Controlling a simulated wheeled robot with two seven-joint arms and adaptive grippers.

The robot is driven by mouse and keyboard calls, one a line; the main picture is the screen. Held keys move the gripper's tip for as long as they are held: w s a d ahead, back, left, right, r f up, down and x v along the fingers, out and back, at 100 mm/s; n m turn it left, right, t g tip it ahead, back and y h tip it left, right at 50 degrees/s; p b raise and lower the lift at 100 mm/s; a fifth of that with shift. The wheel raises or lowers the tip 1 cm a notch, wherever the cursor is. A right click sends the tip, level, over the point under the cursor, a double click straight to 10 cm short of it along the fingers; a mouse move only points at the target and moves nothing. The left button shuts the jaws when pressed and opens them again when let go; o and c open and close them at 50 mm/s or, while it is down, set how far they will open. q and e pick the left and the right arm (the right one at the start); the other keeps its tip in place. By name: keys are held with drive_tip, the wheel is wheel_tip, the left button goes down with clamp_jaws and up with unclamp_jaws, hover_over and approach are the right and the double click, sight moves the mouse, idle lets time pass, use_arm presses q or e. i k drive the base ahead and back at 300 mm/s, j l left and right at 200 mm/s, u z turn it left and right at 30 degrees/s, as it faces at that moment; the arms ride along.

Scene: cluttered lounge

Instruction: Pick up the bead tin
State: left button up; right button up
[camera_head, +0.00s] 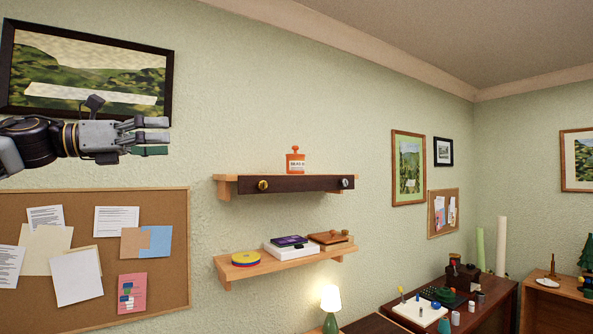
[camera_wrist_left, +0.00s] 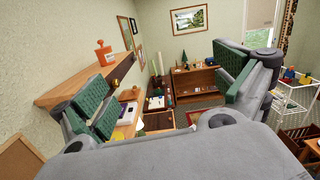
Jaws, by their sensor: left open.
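The bead tin (camera_head: 295,161) is a small orange tin with a knobbed top and a pale label too small to read clearly. It stands upright on the upper wall shelf (camera_head: 226,178). In the left wrist view the tin (camera_wrist_left: 104,54) shows at upper left, on the shelf beyond the left finger. My left gripper (camera_head: 152,136) is open and empty, well to the left of the tin and slightly higher in the head view. Its green-padded fingers are spread wide in the wrist view, with nothing between them. My right gripper is not in view.
The upper shelf's dark front carries two round knobs (camera_head: 263,185). A lower shelf (camera_head: 240,272) holds a yellow disc stack (camera_head: 246,258), a white box (camera_head: 291,249) and a wooden box (camera_head: 330,239). A corkboard (camera_head: 150,210) hangs below my left arm. A lamp (camera_head: 331,303) stands below.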

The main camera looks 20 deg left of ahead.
sight(295, 164)
drive_tip(key=i, duration=1.65)
